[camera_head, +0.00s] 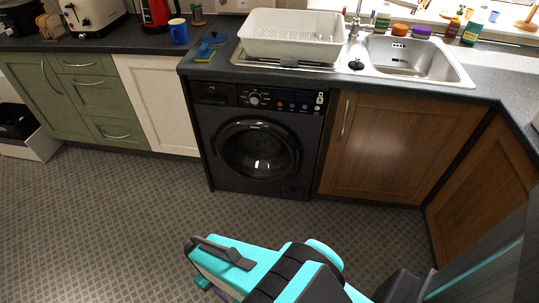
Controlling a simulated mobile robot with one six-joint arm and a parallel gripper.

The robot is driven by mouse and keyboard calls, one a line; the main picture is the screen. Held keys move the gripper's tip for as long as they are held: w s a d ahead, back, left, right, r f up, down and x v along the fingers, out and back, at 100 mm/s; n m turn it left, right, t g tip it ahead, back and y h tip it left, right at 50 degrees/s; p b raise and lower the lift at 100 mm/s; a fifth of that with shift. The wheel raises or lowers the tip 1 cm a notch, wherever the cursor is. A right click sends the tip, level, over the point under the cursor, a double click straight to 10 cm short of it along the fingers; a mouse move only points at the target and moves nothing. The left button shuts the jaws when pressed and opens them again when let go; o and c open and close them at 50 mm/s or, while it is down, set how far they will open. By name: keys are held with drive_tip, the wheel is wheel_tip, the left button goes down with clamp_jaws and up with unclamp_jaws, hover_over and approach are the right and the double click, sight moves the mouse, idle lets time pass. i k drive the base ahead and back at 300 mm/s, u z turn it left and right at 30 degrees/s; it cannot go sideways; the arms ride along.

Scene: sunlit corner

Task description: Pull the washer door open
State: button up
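The black washer (251,141) stands under the counter at centre, between a white cabinet door and a brown wooden one. Its round door (256,149) has a dark glass window and a black ring, and looks closed. A control panel with a dial runs above it. My turquoise and black arm reaches in from the bottom of the camera_head view, in front of the washer and apart from it. My gripper (207,284) seems to be at the arm's lower left end, mostly hidden behind the arm, so its fingers cannot be made out.
Patterned floor (110,220) lies clear in front of the washer and to the left. A wooden cabinet (390,140) stands right of the washer, with green cabinets (85,95) farther left. The counter above holds a white dish rack (291,35) and a sink (410,58).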

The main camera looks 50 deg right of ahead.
sight(258, 153)
drive_tip(key=z, duration=4.95)
drive_tip(key=i, duration=0.1)
drive_tip(key=u, duration=3.55)
drive_tip(key=k, duration=0.95)
drive_tip(key=u, duration=0.15)
drive_tip(key=i, duration=0.65)
drive_tip(key=z, duration=0.05)
